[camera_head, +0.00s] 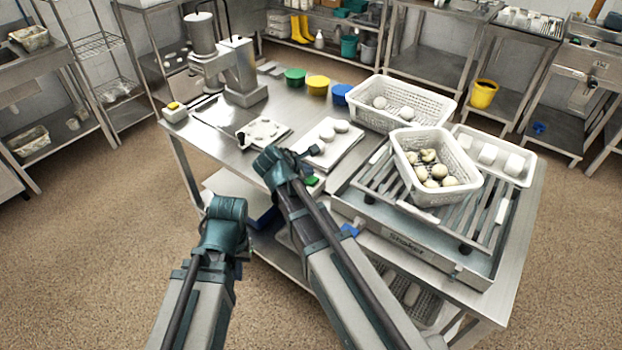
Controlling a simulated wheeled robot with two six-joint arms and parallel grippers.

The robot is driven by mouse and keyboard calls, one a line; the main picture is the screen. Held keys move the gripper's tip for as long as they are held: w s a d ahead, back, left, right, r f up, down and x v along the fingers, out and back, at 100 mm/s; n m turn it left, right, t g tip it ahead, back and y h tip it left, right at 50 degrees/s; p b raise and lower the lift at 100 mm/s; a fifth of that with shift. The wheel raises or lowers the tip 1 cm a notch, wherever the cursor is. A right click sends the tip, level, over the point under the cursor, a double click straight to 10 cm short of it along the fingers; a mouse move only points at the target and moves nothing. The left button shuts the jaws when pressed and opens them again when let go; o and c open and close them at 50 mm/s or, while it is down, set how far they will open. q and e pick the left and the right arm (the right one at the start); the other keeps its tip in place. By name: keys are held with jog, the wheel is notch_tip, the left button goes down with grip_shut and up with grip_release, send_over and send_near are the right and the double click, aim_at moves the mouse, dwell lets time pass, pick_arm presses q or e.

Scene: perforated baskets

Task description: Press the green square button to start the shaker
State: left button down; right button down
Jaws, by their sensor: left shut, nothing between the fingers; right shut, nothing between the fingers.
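The shaker (408,243) is a grey metal machine with a slatted top at the right of the steel table. A small green button (312,181) shows at its left end, beside my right wrist and partly hidden by my arm. My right gripper (309,151) is shut and empty, above the table just behind the button as seen here. I cannot tell its height, and it appears apart from the button. My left gripper (228,208) is low in front of the table's left part, shut and empty; its fingertips are hard to make out.
A white perforated basket (408,148) with pale round pieces sits on the shaker. Another basket (435,89) and a white tray (521,182) stand behind it. Boards with dough (345,148) lie near my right gripper. A mixer-like machine (243,90) stands at the back left.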

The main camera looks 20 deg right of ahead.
jog(key=shift+f, duration=0.1)
jog(key=shift+f+b, duration=0.3)
jog(key=shift+b, duration=0.15)
jog(key=shift+f+b, duration=0.5)
dwell(0.8)
jog(key=shift+r, duration=0.1)
jog(key=shift+r+p, duration=0.85)
jog(key=shift+p, duration=0.1)
notch_tip(320, 180, up, 5)
jog(key=p, duration=0.5)
